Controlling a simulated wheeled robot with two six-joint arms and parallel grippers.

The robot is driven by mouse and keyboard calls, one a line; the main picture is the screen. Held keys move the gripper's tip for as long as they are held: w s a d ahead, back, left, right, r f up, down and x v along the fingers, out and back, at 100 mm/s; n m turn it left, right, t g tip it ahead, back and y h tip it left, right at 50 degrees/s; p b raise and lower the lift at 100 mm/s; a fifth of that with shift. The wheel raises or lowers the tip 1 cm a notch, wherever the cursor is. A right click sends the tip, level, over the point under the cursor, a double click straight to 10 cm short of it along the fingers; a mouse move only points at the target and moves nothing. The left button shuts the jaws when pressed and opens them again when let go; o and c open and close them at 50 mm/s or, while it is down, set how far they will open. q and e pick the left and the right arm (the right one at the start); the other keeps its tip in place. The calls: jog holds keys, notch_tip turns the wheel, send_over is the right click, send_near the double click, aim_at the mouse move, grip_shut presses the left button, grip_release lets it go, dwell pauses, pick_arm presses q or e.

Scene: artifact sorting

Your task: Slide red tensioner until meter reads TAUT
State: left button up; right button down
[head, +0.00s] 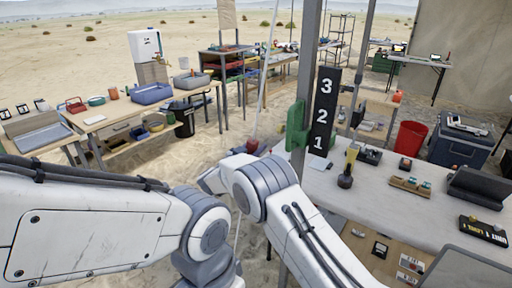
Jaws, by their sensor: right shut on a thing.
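A small dark red piece, which looks like the red tensioner (252,145), shows at the lower end of a pale slanting line (266,75), just left of a metal pole. My right gripper (245,151) is at this piece and shut on it; its fingers are small and mostly hidden behind my right wrist. My left arm comes in from the left, and its gripper is out of view.
A green bracket (296,128) and a black board numbered 3, 2, 1 (325,112) are on the pole beside my right gripper. The white table (400,207) at right holds a brush-like tool (347,168) and small trays. A red bin (408,139) stands behind it. Sand is open at left.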

aim_at(253, 142)
dwell(0.8)
jog(key=r, duration=0.1)
jog(key=r+p, duration=0.1)
jog(key=r, duration=0.1)
jog(key=shift+s+d, duration=0.15)
jog(key=shift+d, duration=0.05)
jog(key=shift+f, duration=0.15)
jog(key=shift+c, duration=2.2)
grip_release()
jog(key=b+v, duration=0.1)
jog(key=v, duration=0.9)
jog(key=shift+a+b, duration=0.1)
jog(key=shift+b, duration=0.3)
jog(key=shift+s, duration=0.2)
